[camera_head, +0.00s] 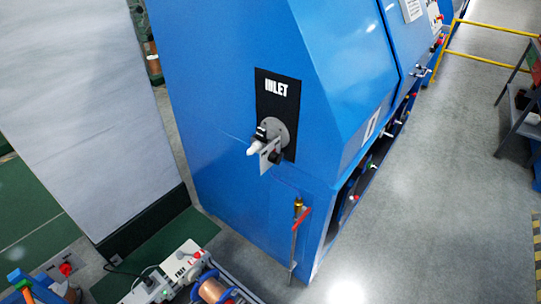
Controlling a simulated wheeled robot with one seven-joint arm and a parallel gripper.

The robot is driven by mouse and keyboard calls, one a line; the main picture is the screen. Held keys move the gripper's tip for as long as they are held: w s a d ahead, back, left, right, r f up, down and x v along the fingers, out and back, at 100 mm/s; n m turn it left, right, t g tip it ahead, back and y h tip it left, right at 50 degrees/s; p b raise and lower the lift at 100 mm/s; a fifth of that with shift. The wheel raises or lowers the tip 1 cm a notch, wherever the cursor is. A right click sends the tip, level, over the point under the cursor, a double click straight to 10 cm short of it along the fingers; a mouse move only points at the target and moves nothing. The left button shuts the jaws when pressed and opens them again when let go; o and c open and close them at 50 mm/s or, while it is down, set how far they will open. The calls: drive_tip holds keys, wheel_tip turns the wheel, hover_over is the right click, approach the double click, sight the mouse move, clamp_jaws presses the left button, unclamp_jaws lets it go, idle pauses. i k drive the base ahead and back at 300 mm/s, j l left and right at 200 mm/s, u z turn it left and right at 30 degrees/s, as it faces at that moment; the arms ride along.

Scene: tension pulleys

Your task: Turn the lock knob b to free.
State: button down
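A black panel (278,90) marked "INLET" is on the blue machine's end face. A grey round plate (275,133) sits on its lower part, with a white-tipped fitting (254,148), a small pale tag and a dark round knob-like part (276,157) in front. Small red knobs show at lower left (66,269) and on a white box (197,254). More small coloured knobs (373,167) line the machine's right side. No readable label tells me which is lock knob b, nor its setting. My gripper does not show.
The blue machine (230,60) fills the middle. A pale panel (80,100) stands at left. A thin post with a red lever (299,220) stands at its front corner. Copper spools (212,290) are at the bottom. Grey floor (430,200) is clear at right, before a bench (520,125).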

sight(274, 157)
drive_tip(key=i+l, duration=0.25)
drive_tip(key=i, duration=0.15)
drive_tip(key=i+l+u, duration=0.1)
drive_tip(key=i+l, duration=0.15)
drive_tip(key=i, duration=0.15)
